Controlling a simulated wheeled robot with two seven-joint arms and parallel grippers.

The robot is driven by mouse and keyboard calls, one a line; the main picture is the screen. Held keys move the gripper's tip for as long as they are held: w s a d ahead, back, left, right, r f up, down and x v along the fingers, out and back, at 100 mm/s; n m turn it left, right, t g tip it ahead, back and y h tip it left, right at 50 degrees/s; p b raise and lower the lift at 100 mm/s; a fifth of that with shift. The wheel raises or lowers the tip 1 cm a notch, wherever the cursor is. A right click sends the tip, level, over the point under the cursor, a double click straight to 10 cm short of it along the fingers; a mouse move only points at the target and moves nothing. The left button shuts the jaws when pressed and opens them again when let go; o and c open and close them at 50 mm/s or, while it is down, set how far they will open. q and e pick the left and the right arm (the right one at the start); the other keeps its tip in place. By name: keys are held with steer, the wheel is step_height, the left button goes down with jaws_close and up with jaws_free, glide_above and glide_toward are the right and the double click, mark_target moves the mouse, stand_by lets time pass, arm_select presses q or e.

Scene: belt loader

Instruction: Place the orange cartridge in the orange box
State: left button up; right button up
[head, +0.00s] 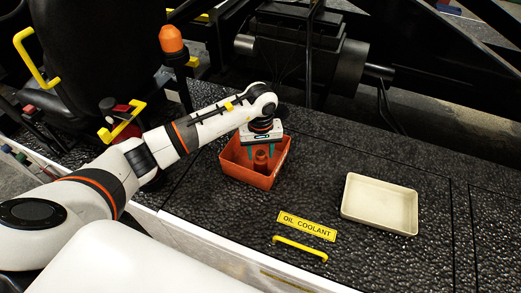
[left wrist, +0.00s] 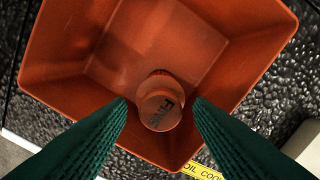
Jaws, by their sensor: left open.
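The orange box (head: 249,178) is an open bin on the black textured deck in the head view. It also fills much of the left wrist view (left wrist: 90,40). The orange cartridge (head: 261,160) stands inside the box. In the left wrist view its round top (left wrist: 160,109) with dark lettering faces the camera, near the box wall at the bottom of the picture. My left gripper (head: 261,151) points down over the box. Its green fingers (left wrist: 160,112) are apart, one on each side of the cartridge, with gaps showing. My right gripper is not in view.
A cream tray (head: 380,204) lies right of the box and looks empty. A yellow "OIL COOLANT" label (head: 307,226) and a yellow handle (head: 300,248) are in front. A black seat (head: 95,45) and an orange-topped post (head: 172,45) stand left. Dark machinery is behind.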

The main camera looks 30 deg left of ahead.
arm_select(q)
step_height(320, 180, up, 12)
steer(key=b, duration=0.3)
steer(key=shift+f, duration=0.1)
